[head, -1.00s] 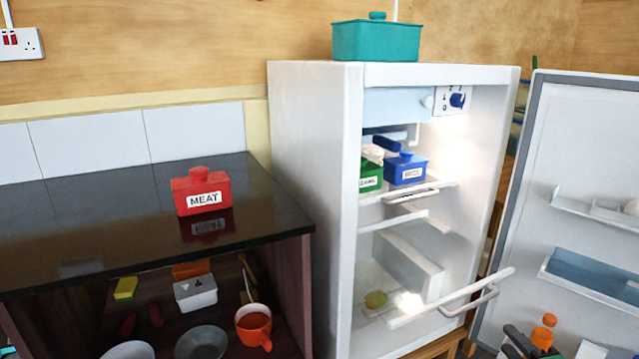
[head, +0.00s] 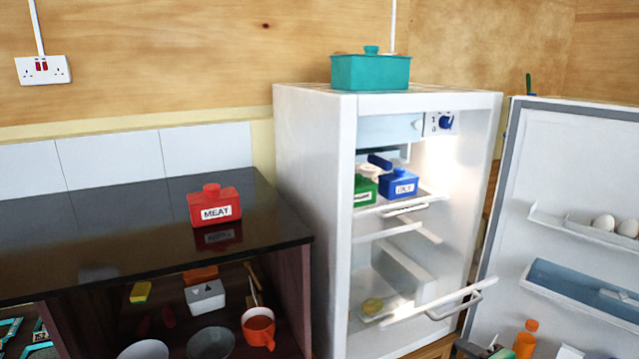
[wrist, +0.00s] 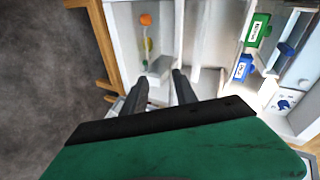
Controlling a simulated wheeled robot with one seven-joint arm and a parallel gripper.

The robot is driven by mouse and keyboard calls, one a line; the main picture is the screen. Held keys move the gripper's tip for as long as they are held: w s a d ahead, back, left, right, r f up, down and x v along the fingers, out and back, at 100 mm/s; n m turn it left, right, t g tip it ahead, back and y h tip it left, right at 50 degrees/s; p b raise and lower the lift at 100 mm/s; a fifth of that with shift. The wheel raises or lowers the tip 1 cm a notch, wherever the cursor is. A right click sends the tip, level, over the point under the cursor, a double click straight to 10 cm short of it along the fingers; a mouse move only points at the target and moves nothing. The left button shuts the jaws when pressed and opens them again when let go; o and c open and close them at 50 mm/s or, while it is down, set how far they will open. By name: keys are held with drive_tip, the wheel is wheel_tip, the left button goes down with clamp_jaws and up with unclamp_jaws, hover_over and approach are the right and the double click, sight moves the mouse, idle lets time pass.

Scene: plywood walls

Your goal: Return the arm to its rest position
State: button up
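My gripper (wrist: 160,80) shows in the wrist view with its two dark fingers apart. Nothing shows between them, so it is open and empty. Its green body fills the bottom of that view. The fingers point toward the open fridge (wrist: 208,25), seen turned on its side. The rest of my arm is out of view.
The fridge door (head: 560,180) stands open at the right. Inside are a green box (head: 364,190) and a blue box (head: 398,184). A teal dish (head: 370,72) stands on top. A red MEAT box (head: 213,205) sits on the dark counter (head: 110,215), above a shelf of crockery.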

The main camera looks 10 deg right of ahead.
drive_tip(key=a+r+n+g+y+p, duration=0.1)
drive_tip(key=a+r+n+g+p, duration=0.25)
drive_tip(key=a+r+p, duration=0.45)
drive_tip(key=a+r+n+g+y+p, duration=0.1)
drive_tip(key=a+r+n+g+p, duration=0.3)
drive_tip(key=a, duration=0.5)
drive_tip(key=s+a+r+n+g+h+p, duration=0.1)
drive_tip(key=s+a+r+n+p, duration=0.2)
drive_tip(key=s+a+r+p, duration=0.1)
drive_tip(key=s+a+r+n+g+h+p, duration=0.1)
drive_tip(key=s+a+r+n+h+p, duration=0.1)
drive_tip(key=s+a+r+n+p, duration=0.2)
wheel_tip(320, 180, up, 6)
drive_tip(key=a+p, duration=0.1)
drive_tip(key=p, duration=0.2)
drive_tip(key=shift+s+f, duration=0.2)
